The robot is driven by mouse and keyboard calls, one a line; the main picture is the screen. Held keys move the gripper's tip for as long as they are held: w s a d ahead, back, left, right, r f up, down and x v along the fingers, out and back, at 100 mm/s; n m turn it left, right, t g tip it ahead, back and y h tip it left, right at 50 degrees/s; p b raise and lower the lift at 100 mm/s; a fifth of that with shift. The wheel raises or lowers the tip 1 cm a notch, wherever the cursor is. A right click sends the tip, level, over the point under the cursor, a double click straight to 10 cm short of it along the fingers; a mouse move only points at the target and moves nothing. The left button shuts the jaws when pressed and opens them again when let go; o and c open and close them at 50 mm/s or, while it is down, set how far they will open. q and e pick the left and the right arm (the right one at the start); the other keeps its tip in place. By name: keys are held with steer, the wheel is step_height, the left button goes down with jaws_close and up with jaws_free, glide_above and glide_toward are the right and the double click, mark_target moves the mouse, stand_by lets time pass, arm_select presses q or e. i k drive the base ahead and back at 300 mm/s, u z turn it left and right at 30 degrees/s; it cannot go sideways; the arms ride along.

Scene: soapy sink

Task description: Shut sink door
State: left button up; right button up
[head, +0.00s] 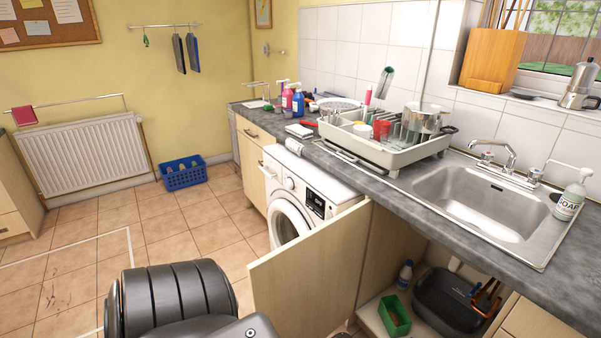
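The sink door (311,277) is a pale wooden cabinet door below the counter. It stands wide open, swung out into the room on its left side, in front of the washing machine. The open cabinet under the sink (485,192) shows a green box (394,315), a bottle (405,274) and a dark basin (447,303). Neither of my grippers can be seen.
A washing machine (312,190) stands behind the door. A dish rack (385,150) and a soap bottle (571,196) are on the counter (400,180). A blue crate (184,174) sits on the tiled floor, which is mostly clear at left.

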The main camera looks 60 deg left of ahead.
mark_target(307, 287)
steer(key=z, duration=2.35)
steer(key=k, duration=2.7)
steer(key=u, duration=1.85)
steer(key=i, duration=0.5)
steer(key=z, duration=1.3)
